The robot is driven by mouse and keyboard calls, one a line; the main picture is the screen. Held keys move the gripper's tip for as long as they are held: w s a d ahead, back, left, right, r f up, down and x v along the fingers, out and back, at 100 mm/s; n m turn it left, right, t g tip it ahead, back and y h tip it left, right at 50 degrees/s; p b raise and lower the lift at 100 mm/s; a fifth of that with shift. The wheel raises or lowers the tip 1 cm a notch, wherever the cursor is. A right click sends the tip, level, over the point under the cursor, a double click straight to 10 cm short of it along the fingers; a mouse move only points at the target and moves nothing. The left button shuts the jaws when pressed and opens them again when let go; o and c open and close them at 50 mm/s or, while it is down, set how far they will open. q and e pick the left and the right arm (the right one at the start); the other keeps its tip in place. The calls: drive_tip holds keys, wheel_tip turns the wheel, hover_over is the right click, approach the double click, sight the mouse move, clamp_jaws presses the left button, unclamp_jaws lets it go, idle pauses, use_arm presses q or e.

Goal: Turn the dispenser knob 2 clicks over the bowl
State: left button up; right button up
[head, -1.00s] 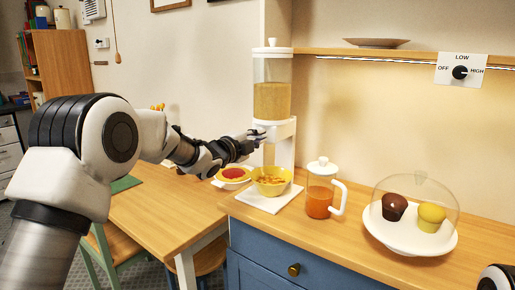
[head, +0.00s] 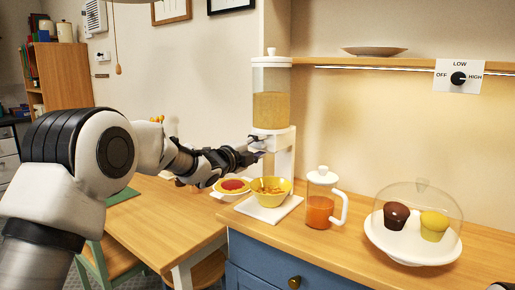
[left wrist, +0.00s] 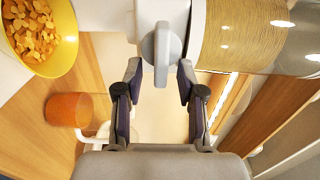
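The dispenser (head: 271,108) stands on the counter, its clear hopper partly full of tan food. Its light grey knob (left wrist: 163,48) has a raised bar and shows in the left wrist view. The yellow bowl (head: 269,193) sits under the dispenser with orange flakes in it; it also shows in the left wrist view (left wrist: 68,42). My left gripper (left wrist: 160,68) is at the knob, its fingers spread on both sides of the bar with a visible gap. In the head view the left gripper (head: 258,149) partly hides the knob. My right gripper is not in view.
A jug (head: 320,208) of orange drink stands right of the bowl. A domed stand with two muffins (head: 412,252) is further right. A dish with red filling (head: 231,186) is left of the bowl. A shelf (head: 400,66) carries a plate and a heat switch panel (head: 458,77).

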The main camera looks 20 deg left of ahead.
use_arm(q)
drive_tip(key=v, duration=1.2)
